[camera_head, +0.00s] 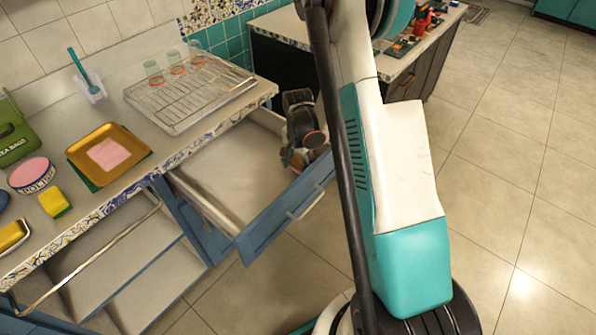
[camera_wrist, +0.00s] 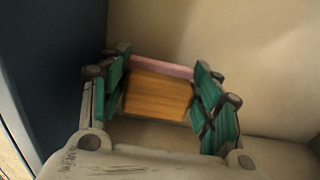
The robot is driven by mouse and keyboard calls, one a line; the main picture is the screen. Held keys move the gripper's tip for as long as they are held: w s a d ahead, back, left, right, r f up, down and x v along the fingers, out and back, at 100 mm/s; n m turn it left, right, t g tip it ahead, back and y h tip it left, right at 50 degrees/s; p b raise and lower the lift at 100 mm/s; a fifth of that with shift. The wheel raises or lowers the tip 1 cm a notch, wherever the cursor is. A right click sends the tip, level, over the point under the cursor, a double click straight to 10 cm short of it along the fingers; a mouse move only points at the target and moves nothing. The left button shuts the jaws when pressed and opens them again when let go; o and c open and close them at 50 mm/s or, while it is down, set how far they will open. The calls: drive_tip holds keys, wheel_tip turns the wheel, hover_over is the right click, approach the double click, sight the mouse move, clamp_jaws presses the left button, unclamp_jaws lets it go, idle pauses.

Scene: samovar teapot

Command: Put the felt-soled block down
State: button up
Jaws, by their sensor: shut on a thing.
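My gripper (camera_wrist: 163,92) is shut on the felt-soled block (camera_wrist: 156,97), a wooden block with a pink strip along its far edge in the wrist view. The green-padded fingers are on either side of it. In the head view my gripper (camera_head: 296,158) is at the right end of the open drawer (camera_head: 225,172), low inside or just above it. The block is mostly hidden there by my gripper. I cannot tell whether the block touches the drawer floor.
The blue drawer front (camera_head: 290,212) sticks out from the counter. The rest of the drawer looks empty. On the counter are a wire rack (camera_head: 190,95) with glasses, a golden tray (camera_head: 82,153) with a pink pad, a round tin (camera_head: 31,175) and a yellow sponge (camera_head: 54,202).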

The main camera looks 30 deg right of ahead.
sight(298, 161)
drive_tip(key=shift+f, duration=1.2)
drive_tip(key=shift+f, duration=0.1)
drive_tip(key=o, duration=1.1)
wheel_tip(298, 161, up, 12)
drive_tip(key=p, duration=0.4)
